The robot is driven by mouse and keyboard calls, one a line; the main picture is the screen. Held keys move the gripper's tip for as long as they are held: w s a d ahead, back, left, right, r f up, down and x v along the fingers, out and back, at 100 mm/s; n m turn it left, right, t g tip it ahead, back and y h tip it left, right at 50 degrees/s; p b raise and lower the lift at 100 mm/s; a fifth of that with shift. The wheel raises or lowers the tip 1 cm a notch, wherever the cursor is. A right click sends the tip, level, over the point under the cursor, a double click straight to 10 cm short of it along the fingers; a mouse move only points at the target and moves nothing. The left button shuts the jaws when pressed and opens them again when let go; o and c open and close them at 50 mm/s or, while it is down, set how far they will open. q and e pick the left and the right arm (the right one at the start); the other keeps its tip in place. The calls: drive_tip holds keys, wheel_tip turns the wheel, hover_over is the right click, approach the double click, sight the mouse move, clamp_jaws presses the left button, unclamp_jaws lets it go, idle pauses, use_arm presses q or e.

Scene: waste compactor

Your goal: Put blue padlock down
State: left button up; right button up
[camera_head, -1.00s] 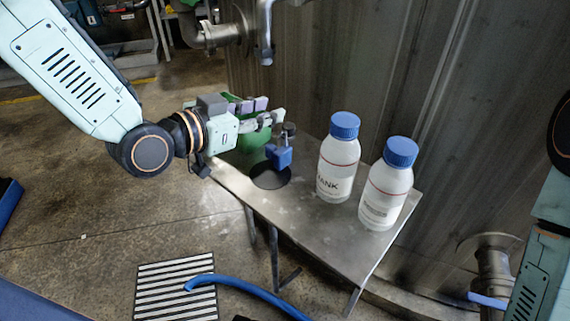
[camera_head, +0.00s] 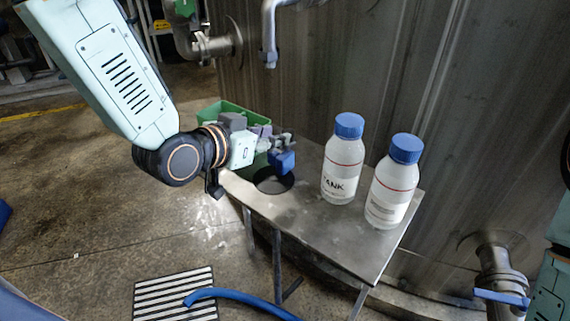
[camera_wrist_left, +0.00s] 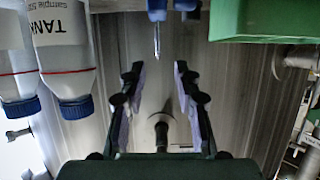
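The blue padlock (camera_head: 283,162) shows at my left gripper's fingertips, above or beside a black disc (camera_head: 272,181) on the metal table (camera_head: 305,222). I cannot tell whether it rests on the table. In the left wrist view, which looks upside down, blue parts (camera_wrist_left: 158,8) lie at the top edge, beyond the fingertips, with a thin metal piece below them. My left gripper (camera_head: 268,142) also shows in the wrist view (camera_wrist_left: 159,68); its fingers are spread, with a clear gap between the pads. My right gripper is out of view; only part of that arm shows.
Two white bottles with blue caps (camera_head: 343,165) (camera_head: 391,187) stand right of the padlock. A green bin (camera_head: 240,108) sits behind my left gripper. A metal wall (camera_head: 450,100) with pipes closes off the back. A blue hose (camera_head: 240,294) lies in front of the table.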

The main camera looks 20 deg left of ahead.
sight(285, 161)
use_arm(q)
drive_tip(key=b+x, duration=0.2)
drive_tip(key=x, duration=0.3)
drive_tip(key=shift+s+d+f, duration=0.1)
drive_tip(key=shift+s+f, duration=0.05)
drive_tip(key=shift+f, duration=0.05)
drive_tip(key=shift+r, duration=0.1)
drive_tip(key=shift+c, duration=1.3)
clamp_jaws()
